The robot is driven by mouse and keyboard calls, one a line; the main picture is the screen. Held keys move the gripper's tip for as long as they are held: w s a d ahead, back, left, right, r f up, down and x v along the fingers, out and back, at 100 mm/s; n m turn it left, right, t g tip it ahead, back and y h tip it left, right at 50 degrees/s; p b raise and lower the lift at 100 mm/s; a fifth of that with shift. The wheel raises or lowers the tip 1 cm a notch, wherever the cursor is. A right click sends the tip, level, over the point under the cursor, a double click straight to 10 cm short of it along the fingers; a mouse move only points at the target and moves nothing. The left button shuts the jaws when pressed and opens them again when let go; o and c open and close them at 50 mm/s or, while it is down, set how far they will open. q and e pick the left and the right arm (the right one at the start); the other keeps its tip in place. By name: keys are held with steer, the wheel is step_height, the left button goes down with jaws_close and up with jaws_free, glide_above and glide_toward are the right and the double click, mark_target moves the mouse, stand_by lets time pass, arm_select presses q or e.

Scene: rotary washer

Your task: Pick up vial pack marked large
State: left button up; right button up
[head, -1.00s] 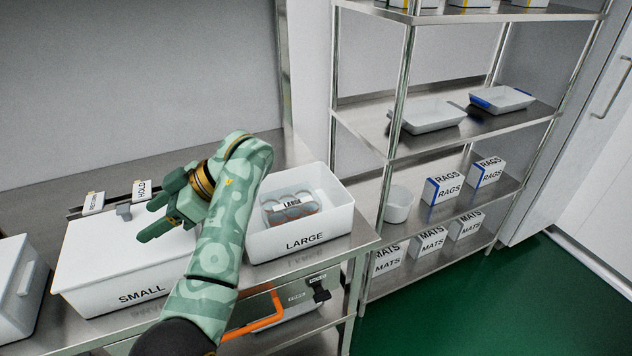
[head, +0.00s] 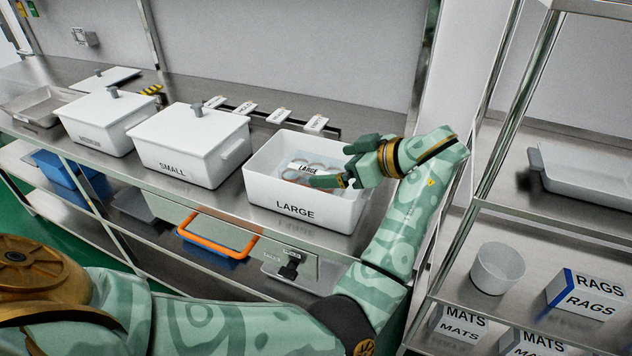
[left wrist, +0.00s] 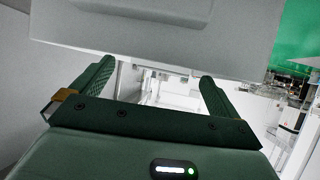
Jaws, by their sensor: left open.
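The vial pack marked LARGE (head: 303,168) lies inside the open white bin labelled LARGE (head: 293,209) on the steel bench. It has round clear vials and a white label; its right part is partly hidden by my gripper. My left gripper (head: 336,167) is open and empty over the right side of this bin, fingers pointing left toward the pack. I cannot tell its exact height above the pack. In the left wrist view the two green fingers (left wrist: 155,88) are spread apart with nothing between them, and the pack is not visible there. My right gripper is not in view.
The lidded white SMALL bin (head: 190,150) stands left of the LARGE bin, with another lidded bin (head: 103,123) beyond it. Small label cards (head: 278,116) stand behind the bins. A wire-post shelf with a white cup (head: 497,268) and RAGS boxes (head: 585,293) is at the right.

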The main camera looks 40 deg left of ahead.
mark_target(315, 165)
arm_select(q)
steer(key=x, duration=0.1)
steer(key=b+x, duration=0.1)
steer(key=x, duration=0.2)
steer(key=shift+w+a+f+b, duration=0.2)
steer(key=shift+w+f+b, duration=0.05)
steer(key=shift+f+b, duration=0.1)
steer(key=shift+a, duration=0.35)
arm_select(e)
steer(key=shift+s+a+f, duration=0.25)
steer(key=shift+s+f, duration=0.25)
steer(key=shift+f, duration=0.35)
arm_select(q)
steer(key=shift+c, duration=0.3)
steer(key=c, duration=1)
steer(key=shift+c, duration=0.7)
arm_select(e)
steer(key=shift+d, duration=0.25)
arm_select(q)
steer(key=shift+r, duration=0.1)
